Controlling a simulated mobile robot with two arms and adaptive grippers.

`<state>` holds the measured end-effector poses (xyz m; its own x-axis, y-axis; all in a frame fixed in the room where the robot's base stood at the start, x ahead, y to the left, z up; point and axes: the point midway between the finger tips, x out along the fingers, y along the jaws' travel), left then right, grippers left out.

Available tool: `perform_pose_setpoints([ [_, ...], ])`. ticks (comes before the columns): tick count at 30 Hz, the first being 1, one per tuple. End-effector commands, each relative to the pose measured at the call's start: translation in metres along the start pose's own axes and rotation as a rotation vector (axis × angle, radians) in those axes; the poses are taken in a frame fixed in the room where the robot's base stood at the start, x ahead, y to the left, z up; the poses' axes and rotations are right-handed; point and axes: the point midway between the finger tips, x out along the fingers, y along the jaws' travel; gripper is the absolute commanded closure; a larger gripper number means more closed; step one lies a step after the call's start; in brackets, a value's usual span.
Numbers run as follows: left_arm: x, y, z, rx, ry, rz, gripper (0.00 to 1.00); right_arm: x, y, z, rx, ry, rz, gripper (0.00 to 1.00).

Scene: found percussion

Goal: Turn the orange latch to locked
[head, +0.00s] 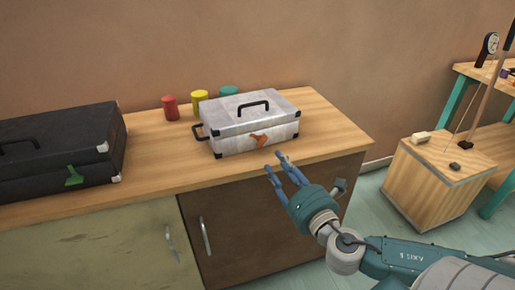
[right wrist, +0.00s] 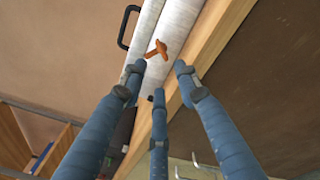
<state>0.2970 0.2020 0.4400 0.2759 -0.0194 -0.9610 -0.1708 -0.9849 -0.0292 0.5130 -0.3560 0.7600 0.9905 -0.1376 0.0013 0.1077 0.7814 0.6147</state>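The orange latch (head: 259,140) is on the front face of a closed silver case (head: 228,143), which stands on a wooden counter. In the right wrist view the orange latch (right wrist: 156,49) is a small T-like piece, beyond the spread fingers. My right gripper (head: 280,168) is open and empty, in front of the counter edge, a little below and right of the latch, apart from it. In the right wrist view its blue fingers (right wrist: 158,82) are spread with nothing between them. My left gripper is not in view.
A black case (head: 60,150) with a green latch (head: 74,177) stands at the left on the counter (head: 165,175). Red, yellow and teal cans (head: 199,101) stand behind the silver case. A wooden box (head: 425,190) stands at the right. Counter right of the silver case is clear.

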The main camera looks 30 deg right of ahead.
Motion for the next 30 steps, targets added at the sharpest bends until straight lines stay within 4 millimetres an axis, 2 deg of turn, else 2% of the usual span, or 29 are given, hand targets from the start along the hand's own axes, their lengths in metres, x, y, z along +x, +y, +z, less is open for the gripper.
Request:
perform_pose_setpoints([
  [12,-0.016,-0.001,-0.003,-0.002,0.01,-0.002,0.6,0.068,0.0,0.002,0.001,-0.005,0.0,0.69],
  [16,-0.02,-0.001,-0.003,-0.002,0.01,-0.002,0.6,0.085,-0.001,0.001,0.0,-0.003,-0.002,0.69],
  [21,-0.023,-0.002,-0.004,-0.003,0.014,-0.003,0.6,0.097,-0.001,0.001,-0.001,-0.001,-0.002,0.69],
  [30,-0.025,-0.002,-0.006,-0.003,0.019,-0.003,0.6,0.1,-0.001,0.0,-0.001,0.001,-0.003,0.69],
])
